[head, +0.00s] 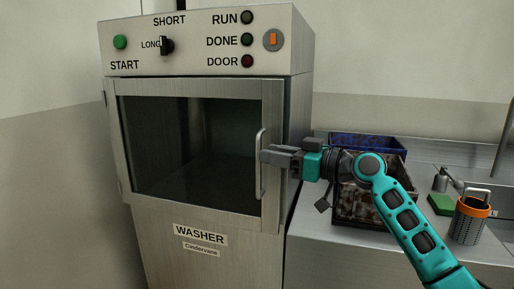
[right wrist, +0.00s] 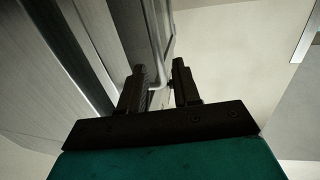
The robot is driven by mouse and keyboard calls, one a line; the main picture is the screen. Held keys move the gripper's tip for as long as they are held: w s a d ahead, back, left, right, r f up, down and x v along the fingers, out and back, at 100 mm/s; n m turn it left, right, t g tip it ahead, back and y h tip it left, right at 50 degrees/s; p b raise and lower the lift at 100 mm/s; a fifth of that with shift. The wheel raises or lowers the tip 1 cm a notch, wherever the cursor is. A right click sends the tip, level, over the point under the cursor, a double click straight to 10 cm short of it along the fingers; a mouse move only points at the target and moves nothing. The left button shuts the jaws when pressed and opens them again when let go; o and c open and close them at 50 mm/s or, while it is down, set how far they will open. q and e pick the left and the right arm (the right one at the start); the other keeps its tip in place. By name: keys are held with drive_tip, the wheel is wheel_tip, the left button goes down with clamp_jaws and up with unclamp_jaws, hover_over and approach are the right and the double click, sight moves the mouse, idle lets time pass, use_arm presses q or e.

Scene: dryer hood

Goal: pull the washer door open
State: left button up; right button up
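The washer (head: 215,265) is a tall steel cabinet with a dark-windowed door (head: 190,150) that looks shut. A vertical bar handle (head: 260,165) runs along the door's right side. My left gripper is in neither view.
The control panel (head: 195,45) above the door has a green START button, a knob and several dark lamps. To the right, a steel counter (head: 320,255) holds a blue crate (head: 365,142), a dark crate with stained contents (head: 355,208), an orange-rimmed basket (head: 468,222) and a green block (head: 440,204).

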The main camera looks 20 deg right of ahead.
drive_tip(key=shift+x, duration=2.25)
clamp_jaws()
